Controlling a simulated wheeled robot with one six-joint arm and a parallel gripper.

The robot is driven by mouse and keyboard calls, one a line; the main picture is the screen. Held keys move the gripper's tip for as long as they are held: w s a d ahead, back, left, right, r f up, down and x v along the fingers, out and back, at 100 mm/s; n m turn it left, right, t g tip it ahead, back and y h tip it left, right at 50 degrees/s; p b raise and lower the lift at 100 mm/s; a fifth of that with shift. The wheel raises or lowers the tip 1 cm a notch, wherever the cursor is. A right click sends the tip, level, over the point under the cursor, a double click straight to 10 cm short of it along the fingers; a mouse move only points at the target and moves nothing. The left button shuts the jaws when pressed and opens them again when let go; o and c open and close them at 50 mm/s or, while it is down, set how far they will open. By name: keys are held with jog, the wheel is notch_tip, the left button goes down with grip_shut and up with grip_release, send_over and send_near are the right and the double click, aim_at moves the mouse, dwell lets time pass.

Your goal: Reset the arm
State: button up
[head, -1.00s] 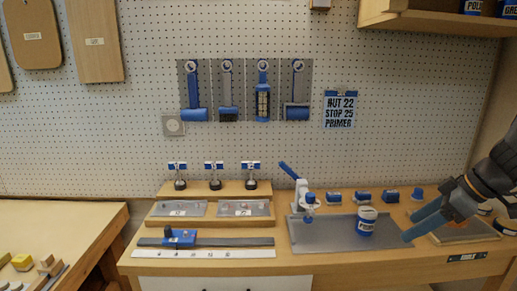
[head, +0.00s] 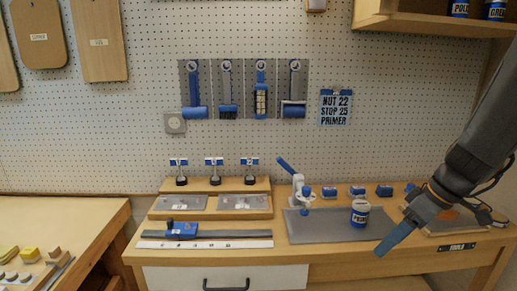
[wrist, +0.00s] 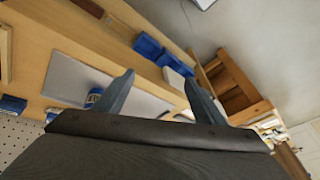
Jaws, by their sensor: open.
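My gripper (head: 394,240) hangs from the upper right in the head view, its blue-grey fingers pointing down and left near the bench's front edge. In the wrist view my gripper (wrist: 163,90) has two fingers spread apart, with nothing between them. A blue-and-white can (head: 360,213) labelled as primer stands upright on the grey mat (head: 315,232), left of my fingers and apart from them. The can (wrist: 93,97) is partly hidden behind one finger in the wrist view.
A white-and-blue clamp press (head: 299,190) stands at the mat's left end. Blue boxes (head: 357,190) line the back. A wooden tray (head: 211,214) and a blue tool (head: 182,230) on a strip lie left. A shelf (head: 430,22) overhangs at upper right. A drawer (head: 225,278) is shut.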

jog(key=s+a+f+m+h, duration=0.2)
jog(key=s+a+m, duration=0.1)
jog(key=a, duration=0.3)
jog(key=s+a+f+m+g+h, duration=0.1)
jog(key=s+a+f+m+h, duration=0.1)
jog(key=s+a+m, duration=0.2)
jog(key=shift+s+a+f+g, duration=0.35)
jog(key=shift+s+a, duration=0.35)
jog(key=shift+a, duration=0.85)
